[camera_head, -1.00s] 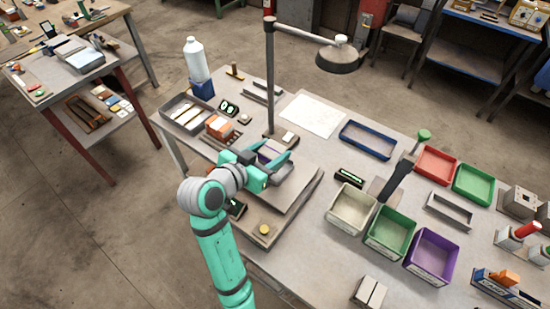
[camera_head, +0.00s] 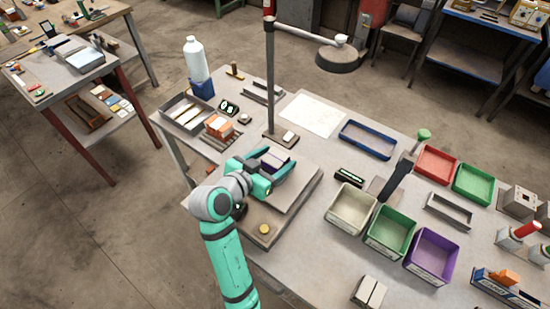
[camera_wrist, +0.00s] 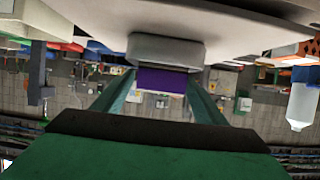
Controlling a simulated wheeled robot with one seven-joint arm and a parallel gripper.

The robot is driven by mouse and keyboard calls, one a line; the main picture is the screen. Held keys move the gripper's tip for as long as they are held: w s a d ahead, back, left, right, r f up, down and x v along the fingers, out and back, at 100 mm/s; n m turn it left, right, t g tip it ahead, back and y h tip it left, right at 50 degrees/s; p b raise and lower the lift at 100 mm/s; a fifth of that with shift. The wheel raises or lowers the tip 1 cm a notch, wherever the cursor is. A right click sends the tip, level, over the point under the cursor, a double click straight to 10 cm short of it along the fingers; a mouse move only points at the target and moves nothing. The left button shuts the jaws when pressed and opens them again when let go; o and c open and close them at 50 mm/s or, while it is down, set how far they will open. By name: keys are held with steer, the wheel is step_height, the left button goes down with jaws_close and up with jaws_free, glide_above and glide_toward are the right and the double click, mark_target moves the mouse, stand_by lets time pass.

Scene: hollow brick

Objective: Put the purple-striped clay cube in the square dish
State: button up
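The purple-striped clay cube (camera_head: 276,159), pale on top, is between the fingers of my gripper (camera_head: 281,163) over the raised grey platform. In the upside-down wrist view its purple face (camera_wrist: 162,81) fills the gap between the two teal fingertips, which look close against its sides. The square dish (camera_wrist: 166,50) is grey and shows in the wrist view, resting on the pale platform directly under the cube. In the head view the fingers and cube mostly cover the dish. I cannot tell whether the cube touches the dish floor.
A lamp post (camera_head: 270,80) stands just behind the platform. An orange block (camera_head: 218,126) is on a rack to the left, and a yellow knob (camera_head: 264,229) is at the platform's front. White, green and purple bins (camera_head: 432,256) stand to the right.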

steer(key=shift+r, duration=0.1)
steer(key=shift+s+a+r, duration=0.1)
steer(key=v, duration=1.1)
steer(key=shift+s+a+r, duration=0.15)
steer(key=shift+s+r, duration=0.05)
steer(key=shift+s, duration=0.1)
